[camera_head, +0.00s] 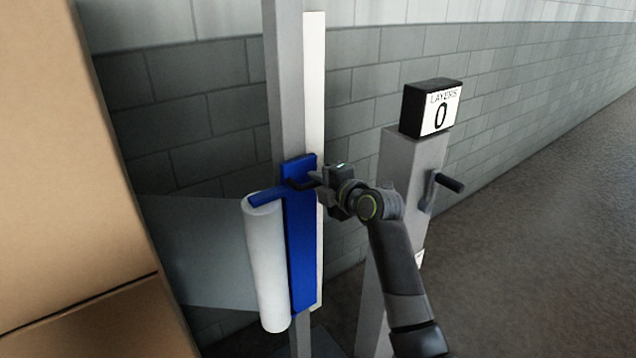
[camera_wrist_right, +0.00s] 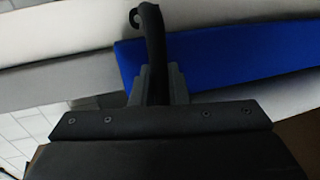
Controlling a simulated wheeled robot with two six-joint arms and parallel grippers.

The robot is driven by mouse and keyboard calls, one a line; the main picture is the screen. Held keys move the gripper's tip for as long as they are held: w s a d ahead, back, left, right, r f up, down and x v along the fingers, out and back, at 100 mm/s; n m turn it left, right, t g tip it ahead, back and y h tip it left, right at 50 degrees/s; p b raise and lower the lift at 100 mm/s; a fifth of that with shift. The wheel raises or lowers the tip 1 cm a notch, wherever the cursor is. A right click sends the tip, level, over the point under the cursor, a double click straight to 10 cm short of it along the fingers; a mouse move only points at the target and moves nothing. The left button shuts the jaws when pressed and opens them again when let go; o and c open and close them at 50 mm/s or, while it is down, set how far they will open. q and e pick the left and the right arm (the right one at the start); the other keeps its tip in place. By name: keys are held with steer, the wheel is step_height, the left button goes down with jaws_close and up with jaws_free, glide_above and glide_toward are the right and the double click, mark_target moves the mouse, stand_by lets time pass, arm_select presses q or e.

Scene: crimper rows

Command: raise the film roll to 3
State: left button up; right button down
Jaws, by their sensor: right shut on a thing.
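The white film roll (camera_head: 266,268) stands upright on a blue carriage (camera_head: 301,245), which sits on a grey mast (camera_head: 284,80). A sheet of film (camera_head: 205,250) stretches from the roll to the left. A pale strip (camera_head: 314,90) runs up beside the mast; any marks on it are too small to read. My right gripper (camera_head: 316,181) is shut on the black handle of the carriage, and this handle (camera_wrist_right: 152,40) also shows between the fingers in the right wrist view. The blue carriage (camera_wrist_right: 215,55) lies behind it there. My left gripper is not in view.
A grey post (camera_head: 410,170) stands to the right, with a crank (camera_head: 445,186) on its side and a counter box (camera_head: 432,108) reading "LAYERS 0" on top. Large cardboard boxes (camera_head: 75,160) fill the left side. A grey block wall (camera_head: 190,110) is behind; open floor (camera_head: 550,220) lies right.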

step_height(320, 180, up, 45)
steer(key=p, duration=1.5)
steer(key=shift+r, duration=0.15)
steer(key=shift+r, duration=0.1)
steer(key=c, duration=1.5)
jaws_free()
steer(key=b+v, duration=0.2)
steer(key=v, duration=0.3)
steer(key=b+v, duration=0.3)
steer(key=v, duration=0.3)
steer(key=b+v, duration=0.3)
steer(key=v, duration=0.3)
steer(key=shift+s+d+f, duration=0.15)
steer(key=shift+s+f, duration=0.05)
steer(key=shift+f, duration=0.05)
